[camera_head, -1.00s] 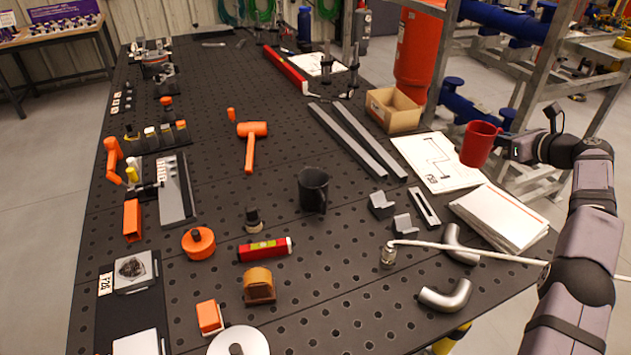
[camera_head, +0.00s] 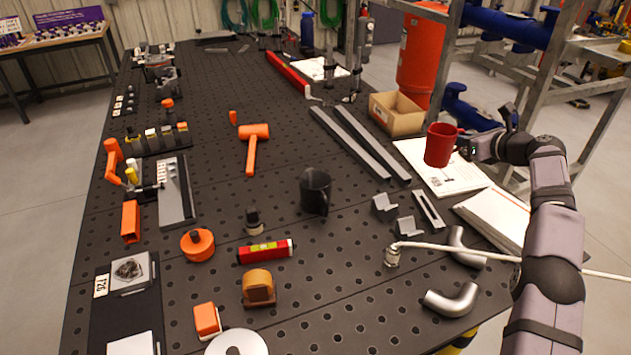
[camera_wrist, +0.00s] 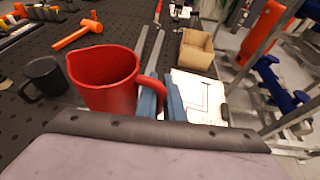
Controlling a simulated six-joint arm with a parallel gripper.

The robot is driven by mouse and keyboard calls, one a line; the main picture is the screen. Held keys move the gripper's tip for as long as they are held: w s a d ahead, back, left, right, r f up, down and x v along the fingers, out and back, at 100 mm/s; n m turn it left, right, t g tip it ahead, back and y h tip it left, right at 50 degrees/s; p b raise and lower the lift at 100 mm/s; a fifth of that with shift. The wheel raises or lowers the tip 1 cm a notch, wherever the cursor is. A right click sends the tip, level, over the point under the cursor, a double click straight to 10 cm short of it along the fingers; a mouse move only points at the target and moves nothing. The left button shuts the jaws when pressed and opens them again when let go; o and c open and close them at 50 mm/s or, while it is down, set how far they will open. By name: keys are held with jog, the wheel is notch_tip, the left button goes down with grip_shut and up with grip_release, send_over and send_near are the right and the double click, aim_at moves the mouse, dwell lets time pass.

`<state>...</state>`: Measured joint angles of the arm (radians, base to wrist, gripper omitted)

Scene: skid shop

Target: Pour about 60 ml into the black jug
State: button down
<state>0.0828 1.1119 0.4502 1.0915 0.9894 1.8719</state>
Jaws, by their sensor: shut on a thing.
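The black jug (camera_head: 314,190) stands upright on the dark perforated table, near the middle, with its handle toward the right. It also shows at the left of the wrist view (camera_wrist: 44,78). A red jug (camera_head: 439,145) is held up in the air over the table's right side, roughly upright. My gripper (camera_head: 468,148) is shut on the red jug's handle, at the jug's right. In the wrist view the red jug (camera_wrist: 103,80) fills the middle left, with the blue fingers at its handle. The contents of both jugs cannot be seen.
Grey rails (camera_head: 358,143), a cardboard box (camera_head: 396,112) and paper sheets (camera_head: 440,178) lie behind and below the red jug. Small grey blocks (camera_head: 384,207) and a red level (camera_head: 265,251) lie near the black jug. A white hose (camera_head: 470,250) crosses the front right.

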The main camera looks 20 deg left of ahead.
jog(key=shift+m, duration=0.3)
jog(key=a+f+b, duration=0.1)
jog(key=a+f, duration=0.3)
jog(key=a, duration=0.1)
jog(key=s+a+f+b, duration=0.1)
jog(key=a+f+b, duration=0.1)
jog(key=a+f, duration=0.2)
jog(key=s+a+f+b, duration=0.1)
jog(key=a+f, duration=0.3)
jog(key=a, duration=0.3)
jog(key=shift+s+a+f+b, duration=0.15)
jog(key=shift+s+a+b, duration=0.1)
jog(key=shift+a+b, duration=0.1)
jog(key=shift+d, duration=0.1)
jog(key=shift+s+h, duration=0.15)
jog(key=shift+h, duration=0.25)
jog(key=shift+s+a+n+t+h+b, duration=0.3)
jog(key=shift+a+n+t+b, duration=0.15)
jog(key=shift+n+b, duration=0.2)
jog(key=s+a+r+n+t+h+p, duration=0.2)
jog(key=a+r+n+h+p, duration=0.1)
jog(key=r+p, duration=0.5)
jog(key=shift+s+a+n+h+p, duration=0.3)
jog(key=shift+s+a+n+p, duration=0.15)
jog(key=shift+a+n, duration=0.5)
jog(key=shift+s+a+r+n+t+p, duration=0.15)
jog(key=shift+r+n+t+p, duration=0.4)
jog(key=shift+p, duration=0.55)
